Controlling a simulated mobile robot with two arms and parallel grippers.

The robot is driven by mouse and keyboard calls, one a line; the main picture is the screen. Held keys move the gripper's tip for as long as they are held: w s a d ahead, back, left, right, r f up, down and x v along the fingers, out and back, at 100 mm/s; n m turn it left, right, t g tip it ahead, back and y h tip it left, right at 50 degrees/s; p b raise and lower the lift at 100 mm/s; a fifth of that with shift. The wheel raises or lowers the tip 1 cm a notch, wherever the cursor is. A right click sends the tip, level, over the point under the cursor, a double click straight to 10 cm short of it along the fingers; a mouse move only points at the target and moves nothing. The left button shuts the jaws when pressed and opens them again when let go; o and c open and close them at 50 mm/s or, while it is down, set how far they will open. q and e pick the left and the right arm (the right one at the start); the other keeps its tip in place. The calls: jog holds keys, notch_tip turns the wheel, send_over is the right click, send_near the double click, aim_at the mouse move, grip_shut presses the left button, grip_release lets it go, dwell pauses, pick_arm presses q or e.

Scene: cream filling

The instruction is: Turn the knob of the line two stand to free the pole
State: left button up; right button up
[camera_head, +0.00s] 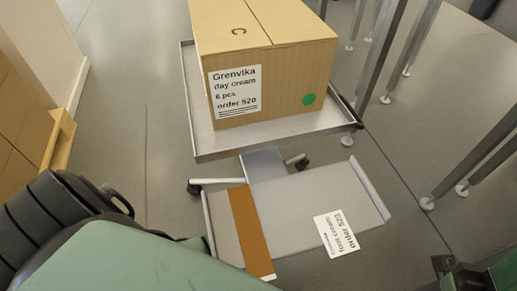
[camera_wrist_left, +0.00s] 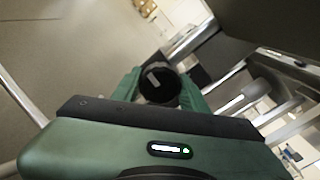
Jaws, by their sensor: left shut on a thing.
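In the left wrist view a round black knob (camera_wrist_left: 160,86) with a pale mark on its face sits between the two green fingers of my left gripper (camera_wrist_left: 160,92). The fingers are shut on it from both sides. A dark part of what looks like the stand (camera_wrist_left: 188,62) shows behind the knob. I cannot make out the pole for certain. In the head view my left arm enters at the lower left, but its fingers and the knob are not seen there. My right gripper's fingers are in neither view.
A metal cart tray (camera_head: 200,150) holds a cardboard box (camera_head: 272,85) labelled Grenvika day cream. In front lies a grey panel (camera_head: 310,190) with a brown strip (camera_head: 250,232) and a foot cream label (camera_head: 336,233). Metal legs (camera_head: 380,50) stand at the right, a pallet (camera_head: 58,140) at the left.

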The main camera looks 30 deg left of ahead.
pick_arm(q)
jog(key=shift+n, duration=0.5)
jog(key=o, duration=1.4)
jog(key=shift+p+v, duration=0.9)
jog(key=shift+v, duration=3)
